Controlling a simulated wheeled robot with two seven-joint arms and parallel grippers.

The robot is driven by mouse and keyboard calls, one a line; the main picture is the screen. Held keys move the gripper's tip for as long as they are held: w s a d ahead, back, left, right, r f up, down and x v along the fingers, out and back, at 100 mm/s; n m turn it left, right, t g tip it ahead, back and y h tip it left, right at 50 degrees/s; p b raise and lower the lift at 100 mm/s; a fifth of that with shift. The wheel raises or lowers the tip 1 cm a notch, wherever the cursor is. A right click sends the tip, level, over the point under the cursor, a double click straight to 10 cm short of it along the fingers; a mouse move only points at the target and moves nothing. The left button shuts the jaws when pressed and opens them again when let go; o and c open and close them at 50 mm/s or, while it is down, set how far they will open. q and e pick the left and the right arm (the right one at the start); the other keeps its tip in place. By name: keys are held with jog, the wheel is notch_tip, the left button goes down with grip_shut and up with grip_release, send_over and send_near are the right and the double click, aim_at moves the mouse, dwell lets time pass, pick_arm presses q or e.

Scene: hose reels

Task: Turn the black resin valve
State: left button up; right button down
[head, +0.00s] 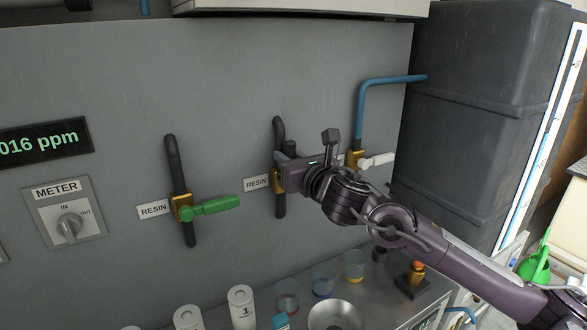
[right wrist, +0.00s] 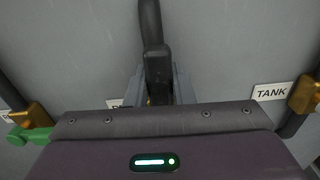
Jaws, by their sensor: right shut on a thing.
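The black resin valve sits on a dark vertical pipe (head: 279,128) on the grey panel, right of a RESIN label (head: 256,183). A bit of its brass body (head: 277,187) shows; the rest is behind my right gripper (head: 287,172). Its black handle (right wrist: 158,68) is between the two grey fingers in the right wrist view, roughly in line with the pipe. The handle's end (head: 290,147) also shows above the gripper in the head view. My right gripper is shut on this handle. My left gripper is not in view.
A green-handled valve (head: 210,206) is to the left, a white-handled valve (head: 376,160) on a blue pipe close to the right. Cups, white bottles (head: 241,305) and a steel bowl (head: 335,315) stand on the counter below. A dark tank (head: 480,90) is at the right.

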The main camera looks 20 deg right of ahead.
jog(key=shift+a+f+n, duration=0.2)
jog(key=shift+n, duration=0.2)
jog(key=c, duration=1.2)
grip_release()
jog(key=shift+r, duration=0.1)
jog(key=shift+c, duration=0.2)
jog(key=s+b, duration=0.2)
jog(key=s, duration=0.6)
jog(key=shift+d+b, duration=0.3)
